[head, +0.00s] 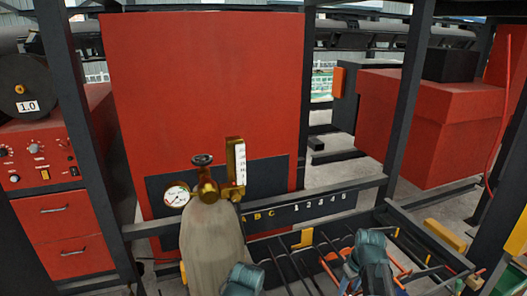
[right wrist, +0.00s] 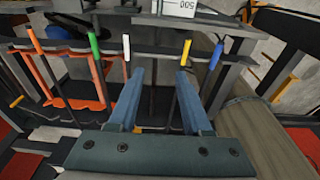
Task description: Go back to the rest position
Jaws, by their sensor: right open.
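My right gripper (head: 371,250) is low in the head view, right of centre, over the dark frame with bars. In the right wrist view its two blue-grey fingers (right wrist: 157,85) stand wide apart with nothing held between them. Past the fingers are bars with coloured tips: orange, green, white, yellow and blue. A teal part of my left arm (head: 243,280) shows at the bottom edge of the head view; whether its jaws are open or shut does not show.
A gas cylinder (head: 211,245) with a gauge (head: 177,194) stands close in front, left of centre. Dark posts and a rail (head: 335,190) surround the work area. An orange rebar frame (right wrist: 60,85) is left in the wrist view. A red cabinet (head: 50,215) stands at the left.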

